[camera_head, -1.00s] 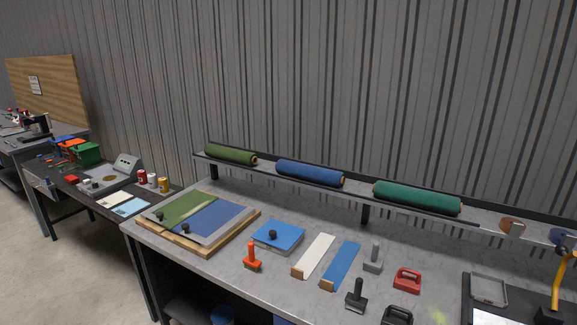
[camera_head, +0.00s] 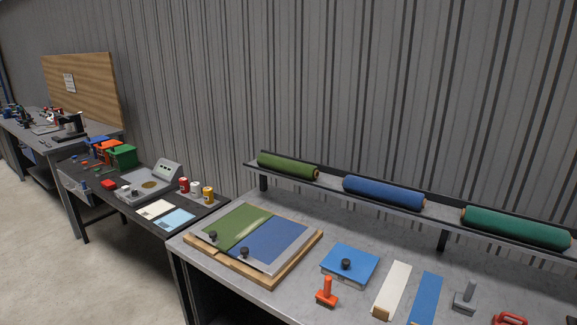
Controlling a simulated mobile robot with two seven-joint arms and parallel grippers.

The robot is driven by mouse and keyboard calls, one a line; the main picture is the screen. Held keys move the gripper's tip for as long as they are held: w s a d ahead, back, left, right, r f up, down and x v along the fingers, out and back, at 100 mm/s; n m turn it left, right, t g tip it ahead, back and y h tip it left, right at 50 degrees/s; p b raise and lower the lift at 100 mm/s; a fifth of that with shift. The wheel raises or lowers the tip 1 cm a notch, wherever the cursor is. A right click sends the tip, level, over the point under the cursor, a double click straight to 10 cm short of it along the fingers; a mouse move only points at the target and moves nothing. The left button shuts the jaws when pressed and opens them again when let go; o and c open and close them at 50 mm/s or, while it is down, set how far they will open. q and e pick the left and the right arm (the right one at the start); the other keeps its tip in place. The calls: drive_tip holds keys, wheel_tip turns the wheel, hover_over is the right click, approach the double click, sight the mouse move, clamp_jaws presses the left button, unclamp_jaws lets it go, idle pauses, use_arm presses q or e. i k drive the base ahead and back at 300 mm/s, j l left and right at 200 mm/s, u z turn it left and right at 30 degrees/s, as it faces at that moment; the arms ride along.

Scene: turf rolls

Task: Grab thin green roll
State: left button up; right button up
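Three rolls lie in a row on a raised dark rack (camera_head: 332,187) along the back of the grey workbench. The olive-green roll (camera_head: 288,166) is at the left end and looks the thinnest. A blue roll (camera_head: 384,191) lies in the middle. A teal-green roll (camera_head: 515,227) lies at the right and looks longer and thicker. Neither of my grippers shows in the head view.
On the workbench (camera_head: 300,296) sit a board with green and blue turf pieces (camera_head: 262,238), a blue block (camera_head: 350,264), an orange-handled tool (camera_head: 326,292) and white and blue strips (camera_head: 397,287). Another table with cans (camera_head: 196,188) stands left. Floor is open at lower left.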

sight(311, 172)
drive_tip(key=i+j, duration=0.2)
drive_tip(key=j, duration=0.2)
drive_tip(key=i+j+u, duration=0.1)
drive_tip(key=j, duration=0.35)
drive_tip(key=i+j+u, duration=0.1)
drive_tip(key=i+j, duration=0.45)
drive_tip(key=j, duration=0.25)
drive_tip(key=i+j+u, duration=0.1)
drive_tip(key=j, duration=0.3)
drive_tip(key=i, duration=0.1)
